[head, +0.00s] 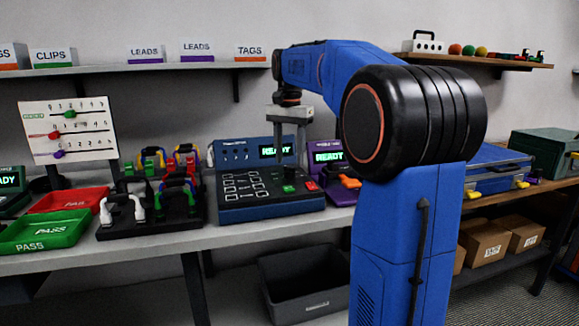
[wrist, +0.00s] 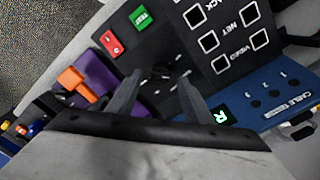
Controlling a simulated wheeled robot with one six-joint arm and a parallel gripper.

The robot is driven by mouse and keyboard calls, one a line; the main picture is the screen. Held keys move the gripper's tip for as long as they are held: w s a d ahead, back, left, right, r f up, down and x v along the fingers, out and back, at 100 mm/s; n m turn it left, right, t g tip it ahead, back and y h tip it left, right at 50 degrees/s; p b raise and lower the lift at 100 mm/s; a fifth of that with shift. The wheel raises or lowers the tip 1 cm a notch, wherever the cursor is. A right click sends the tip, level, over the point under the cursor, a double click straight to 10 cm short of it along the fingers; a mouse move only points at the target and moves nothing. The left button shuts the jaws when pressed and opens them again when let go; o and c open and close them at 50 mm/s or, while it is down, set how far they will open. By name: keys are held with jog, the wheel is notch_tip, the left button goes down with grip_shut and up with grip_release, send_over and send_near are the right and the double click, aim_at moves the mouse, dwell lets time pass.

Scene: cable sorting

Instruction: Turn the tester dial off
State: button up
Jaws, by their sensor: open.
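The blue cable tester (head: 235,212) stands on the bench in the middle of the head view, with its screen lit. In the wrist view its black panel (wrist: 225,75) shows white-outlined ports, a green button (wrist: 140,17) and a red button (wrist: 111,43). A dark dial area with pale marks (wrist: 164,72) lies between the fingertips; the knob is hard to make out against the black panel and its setting cannot be read. My gripper (head: 289,160) is open above the tester panel, fingers down, and it also shows in the wrist view (wrist: 160,82). I cannot tell whether it touches the dial.
A purple tester (head: 340,194) with an orange part (head: 349,182) stands close on the right. A black rack (head: 150,225) of colored cables is on the left, beside green (head: 45,232) and red (head: 68,200) trays. A grey bin (head: 305,287) is below the bench.

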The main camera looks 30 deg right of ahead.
aim_at(290, 167)
jog(key=shift+f, duration=1.75)
jog(key=shift+c, duration=0.5)
jog(key=c, duration=1)
jog(key=shift+o, duration=0.2)
jog(key=n, duration=0.4)
jog(key=shift+n, duration=0.3)
jog(key=n, duration=0.4)
jog(key=shift+n, duration=0.3)
